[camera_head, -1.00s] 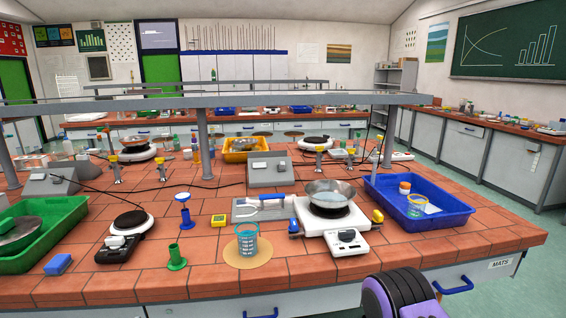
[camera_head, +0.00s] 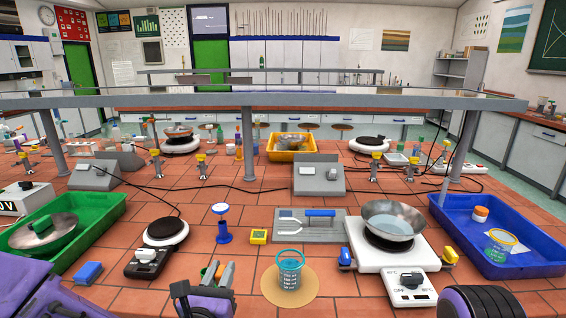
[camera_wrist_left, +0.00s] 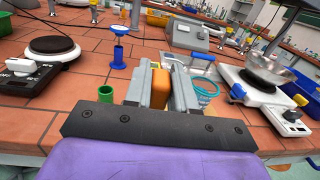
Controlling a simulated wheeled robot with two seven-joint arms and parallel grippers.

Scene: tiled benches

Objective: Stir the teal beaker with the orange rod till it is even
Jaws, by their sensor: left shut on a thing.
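The teal beaker (camera_head: 289,273) stands upright on a round tan mat (camera_head: 268,294) near the bench's front edge; whether its contents are even I cannot tell. It shows partly behind the right finger in the left wrist view (camera_wrist_left: 205,93). My left gripper (camera_head: 215,276) is left of the beaker, apart from it. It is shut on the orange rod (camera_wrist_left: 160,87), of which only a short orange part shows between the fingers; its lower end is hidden. My right gripper is out of view; only a dark, purple-edged part of my right arm shows at the bottom right.
A green holder (camera_wrist_left: 106,94) stands by the left gripper. A hotplate with a metal bowl (camera_head: 394,218) is right of the beaker, a blue tray (camera_head: 460,225) beyond. A blue-handled board (camera_head: 310,229) lies behind. A grey rail (camera_head: 330,101) spans the bench.

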